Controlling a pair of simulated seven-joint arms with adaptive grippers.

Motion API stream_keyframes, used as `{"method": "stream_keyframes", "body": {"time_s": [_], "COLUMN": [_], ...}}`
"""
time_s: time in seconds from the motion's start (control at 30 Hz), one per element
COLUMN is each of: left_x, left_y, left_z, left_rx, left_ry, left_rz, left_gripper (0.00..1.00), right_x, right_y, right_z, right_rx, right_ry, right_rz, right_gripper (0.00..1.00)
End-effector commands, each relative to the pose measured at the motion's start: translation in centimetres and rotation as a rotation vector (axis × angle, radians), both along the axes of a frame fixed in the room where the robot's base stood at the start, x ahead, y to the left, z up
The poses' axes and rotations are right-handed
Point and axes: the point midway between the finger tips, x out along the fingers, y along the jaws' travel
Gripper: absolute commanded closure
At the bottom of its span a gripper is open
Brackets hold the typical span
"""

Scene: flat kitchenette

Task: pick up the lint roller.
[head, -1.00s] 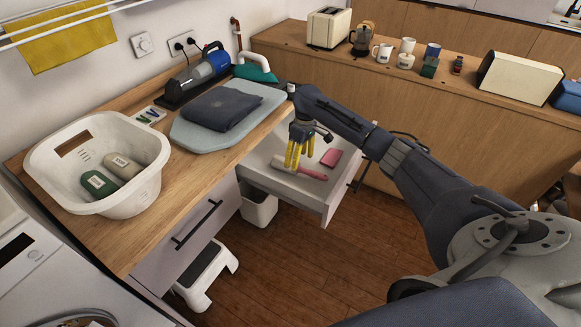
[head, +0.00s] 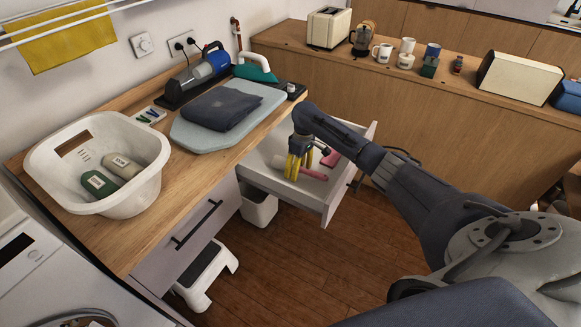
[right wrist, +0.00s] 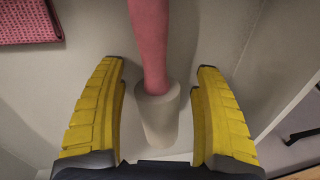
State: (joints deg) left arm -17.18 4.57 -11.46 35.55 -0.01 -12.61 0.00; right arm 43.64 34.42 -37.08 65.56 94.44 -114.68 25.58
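The lint roller lies in the open drawer; its pink handle (right wrist: 149,40) and pale roller head (right wrist: 157,115) show in the right wrist view. In the head view it is partly hidden by my gripper, with its pink handle (head: 314,174) showing to the right of the fingers. My right gripper (head: 298,172) points down into the drawer over the roller. In the right wrist view its yellow fingers (right wrist: 158,110) are open, one on each side of the roller head, with a gap on both sides. My left gripper is not in view.
A pink cloth-like item (head: 331,158) lies in the drawer (head: 262,165) beside the roller. The drawer walls stand close around my gripper. The worktop (head: 180,175) above holds a white basket (head: 60,165) and an ironing pad (head: 195,138) with folded dark cloth.

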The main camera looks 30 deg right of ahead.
Motion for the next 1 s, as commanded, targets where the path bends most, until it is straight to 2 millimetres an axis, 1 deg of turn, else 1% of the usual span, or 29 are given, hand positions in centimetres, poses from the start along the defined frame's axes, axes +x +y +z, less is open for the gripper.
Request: {"method": "stream_keyframes", "body": {"time_s": [0.03,0.07,0.5,0.53,0.77,0.87,1.0], "left_x": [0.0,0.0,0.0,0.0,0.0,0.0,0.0], "left_y": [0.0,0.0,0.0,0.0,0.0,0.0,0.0], "left_z": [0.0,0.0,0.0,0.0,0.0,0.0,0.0], "left_rx": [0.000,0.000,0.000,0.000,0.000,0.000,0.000], "left_ry": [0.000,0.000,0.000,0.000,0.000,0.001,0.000], "left_rz": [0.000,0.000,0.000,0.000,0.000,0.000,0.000], "left_gripper": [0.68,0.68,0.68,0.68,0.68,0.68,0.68], "right_x": [0.0,0.0,0.0,0.0,0.0,0.1,0.1], "right_y": [0.0,0.0,0.0,0.0,0.0,0.0,0.0], "right_z": [0.0,0.0,0.0,0.0,0.2,0.6,1.7], "right_rx": [0.000,0.000,0.000,0.000,0.000,-0.001,0.000], "right_ry": [0.000,0.000,0.000,0.000,-0.001,-0.002,-0.002], "right_rz": [0.000,0.000,0.000,0.000,0.001,0.002,0.001], "right_gripper": [0.37,0.41,0.92,0.94,0.94,0.94,0.94]}}
